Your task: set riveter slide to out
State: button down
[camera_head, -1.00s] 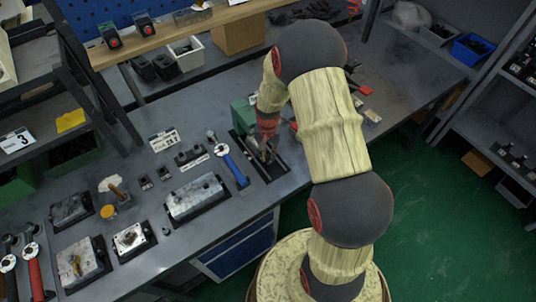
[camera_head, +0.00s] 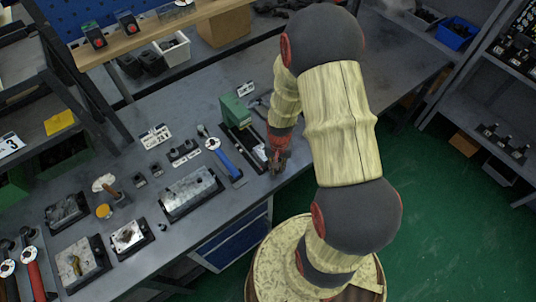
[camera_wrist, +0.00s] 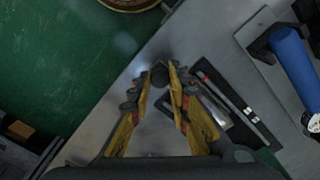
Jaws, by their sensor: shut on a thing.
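The riveter is a green block (camera_head: 235,111) at the far end of a long dark rail base (camera_head: 251,147) on the bench. The rail base also shows in the wrist view (camera_wrist: 240,105), with pale strips along it. My gripper (camera_head: 278,161) is low at the rail's near end, by the bench's front edge. In the wrist view, my gripper (camera_wrist: 162,76) has its yellow fingers closed around a small dark knob (camera_wrist: 159,72). The knob looks to be the slide's handle. My fingers hide how it joins the slide.
A blue-handled tool (camera_head: 226,160) lies just left of the rail. A silver block (camera_head: 190,192) on a black base sits further left. The bench's front edge runs close by my gripper, with green floor (camera_head: 420,210) beyond. The bench right of my arm looks mostly clear.

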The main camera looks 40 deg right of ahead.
jog(key=shift+s, duration=0.35)
jog(key=c, duration=1.7)
grip_release()
jog(key=shift+s, duration=0.1)
jog(key=shift+c, duration=0.2)
jog(key=shift+o, duration=0.4)
notch_tip(320, 180, up, 12)
